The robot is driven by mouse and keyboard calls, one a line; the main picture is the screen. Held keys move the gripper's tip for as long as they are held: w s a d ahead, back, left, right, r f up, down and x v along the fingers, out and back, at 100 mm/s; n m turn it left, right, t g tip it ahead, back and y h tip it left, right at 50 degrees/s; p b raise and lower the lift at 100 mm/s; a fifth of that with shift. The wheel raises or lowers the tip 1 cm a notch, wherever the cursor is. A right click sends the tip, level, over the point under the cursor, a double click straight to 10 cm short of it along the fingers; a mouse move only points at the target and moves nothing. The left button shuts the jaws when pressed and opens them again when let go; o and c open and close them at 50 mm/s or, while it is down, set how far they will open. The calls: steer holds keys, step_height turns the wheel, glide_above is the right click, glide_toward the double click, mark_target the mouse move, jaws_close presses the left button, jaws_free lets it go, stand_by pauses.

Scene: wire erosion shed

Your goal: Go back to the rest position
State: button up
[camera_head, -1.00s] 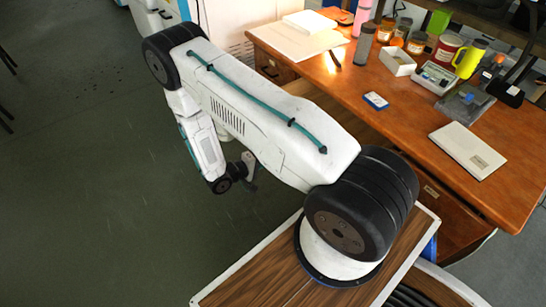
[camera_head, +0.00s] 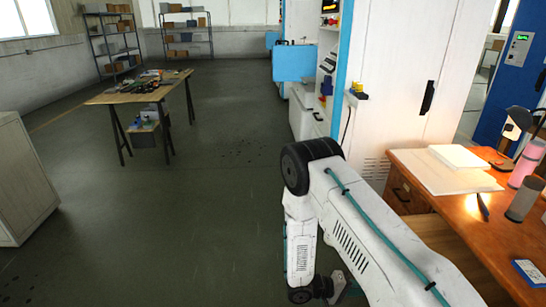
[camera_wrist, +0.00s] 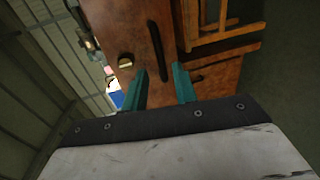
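My gripper (camera_wrist: 162,84) shows in the wrist view with its two teal fingers apart and nothing between them. In the head view my arm reaches out beside the desk, folded downward at the elbow. Only a small part of the wrist end shows low in the picture, and the fingers cannot be made out there. In the wrist view a brown wooden surface with a dark elongated bar lies beyond the fingers, apart from them.
The wooden desk (camera_head: 412,210) stands right of my arm, holding a white board (camera_head: 447,174), a grey cylinder (camera_head: 524,199) and a blue-white box (camera_head: 530,272). A white cabinet (camera_head: 400,80) stands behind. A worktable (camera_head: 125,97) stands far left. The floor between is open.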

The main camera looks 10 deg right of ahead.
steer(key=s+a+r+t+y, duration=0.1)
steer(key=s+a+r+y, duration=0.2)
steer(key=r, duration=1.2)
steer(key=s+a+r+t+y, duration=0.1)
steer(key=s+a+r+y, duration=0.2)
steer(key=s+r+y, duration=0.4)
steer(key=s+a+r+y, duration=0.3)
steer(key=s+r, duration=0.8)
steer(key=r, duration=1.3)
steer(key=y, duration=0.2)
steer(key=shift+s+a+r+n+t+y, duration=0.3)
steer(key=shift+a+r+n+t, duration=0.05)
steer(key=shift+r+n+t, duration=0.05)
